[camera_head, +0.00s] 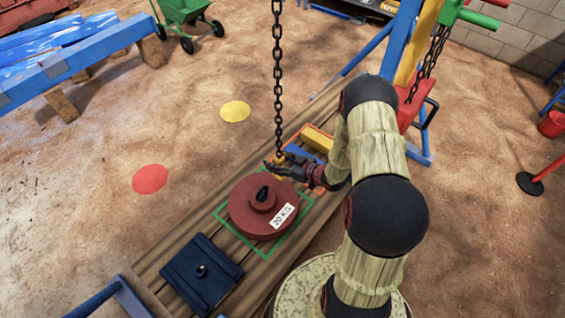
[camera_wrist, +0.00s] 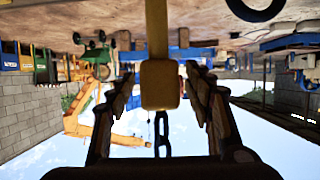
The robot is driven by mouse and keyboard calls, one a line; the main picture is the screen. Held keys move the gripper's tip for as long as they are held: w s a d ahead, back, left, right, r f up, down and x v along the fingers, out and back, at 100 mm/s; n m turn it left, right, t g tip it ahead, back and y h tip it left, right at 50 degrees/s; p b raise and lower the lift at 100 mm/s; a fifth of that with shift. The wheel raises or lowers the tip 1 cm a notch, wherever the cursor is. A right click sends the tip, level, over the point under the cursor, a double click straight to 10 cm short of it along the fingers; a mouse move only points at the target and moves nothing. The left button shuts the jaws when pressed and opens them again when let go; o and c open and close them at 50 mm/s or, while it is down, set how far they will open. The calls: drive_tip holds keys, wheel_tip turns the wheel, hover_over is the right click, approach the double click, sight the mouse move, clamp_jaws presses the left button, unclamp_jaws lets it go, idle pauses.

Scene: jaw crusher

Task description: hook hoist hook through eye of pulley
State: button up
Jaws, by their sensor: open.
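The hoist chain (camera_head: 278,75) hangs down from the top of the head view to my gripper (camera_head: 270,172). In the wrist view, the yellow block of the hoist hook (camera_wrist: 160,85) sits between the two fingers of my gripper (camera_wrist: 165,85), with gaps visible at both sides. The gripper is open around it. The hook's tip is not clear in either view. A red round body marked 20 KG (camera_head: 245,218), seemingly the pulley, lies on the wooden bench. Its dark eye (camera_head: 263,193) stands on top, a little below and left of my gripper in the picture.
The wooden bench (camera_head: 165,262) has a green square outline around the red body. A dark blue plate with a small hook (camera_head: 200,272) lies to its left. Yellow and blue blocks (camera_head: 317,139) lie behind my gripper. A blue and yellow frame (camera_head: 405,40) stands at right.

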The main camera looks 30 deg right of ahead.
drive_tip(key=shift+x, duration=1.6)
drive_tip(key=shift+c, duration=0.6)
clamp_jaws()
